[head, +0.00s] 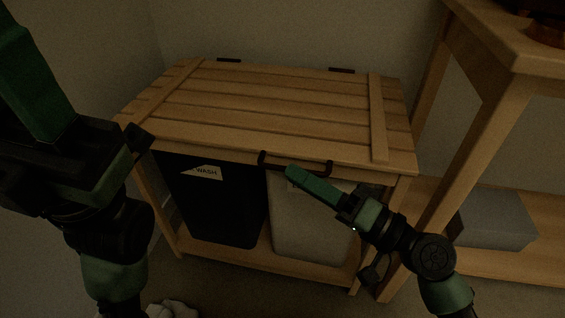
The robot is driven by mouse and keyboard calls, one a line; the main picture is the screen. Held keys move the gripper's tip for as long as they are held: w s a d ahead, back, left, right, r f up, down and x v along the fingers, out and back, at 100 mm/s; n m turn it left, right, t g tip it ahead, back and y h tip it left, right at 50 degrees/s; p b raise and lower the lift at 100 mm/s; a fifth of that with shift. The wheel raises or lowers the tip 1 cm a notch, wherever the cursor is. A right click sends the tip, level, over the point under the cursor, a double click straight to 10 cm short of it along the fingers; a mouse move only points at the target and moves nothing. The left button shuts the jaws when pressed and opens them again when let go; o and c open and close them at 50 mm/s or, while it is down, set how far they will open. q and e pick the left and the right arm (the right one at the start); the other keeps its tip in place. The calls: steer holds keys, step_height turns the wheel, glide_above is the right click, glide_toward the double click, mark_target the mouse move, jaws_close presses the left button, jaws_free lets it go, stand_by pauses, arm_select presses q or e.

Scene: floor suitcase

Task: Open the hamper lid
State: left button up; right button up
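The hamper lid (262,104) is a slatted wooden top, lying flat and closed on its wooden frame. A dark bar handle (264,160) is fixed at the middle of its front edge. My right gripper (290,171) points up and left, its green fingertips over the front of the handle; they show as one bar, seemingly shut, and I cannot tell whether they touch the handle. My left gripper (20,40) is large and close at the left edge, pointing up, apart from the lid; its fingertips are partly cut off.
Below the lid hang a black bag (215,210) with a "WASH" label and a pale bag (305,225). Two dark hinges sit at the lid's back edge by the wall. A wooden shelf unit (480,75) with a grey box (497,218) stands close on the right.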

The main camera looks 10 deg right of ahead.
mark_target(285, 167)
steer(key=shift+x, duration=1.8)
steer(key=shift+c, duration=0.3)
jaws_close()
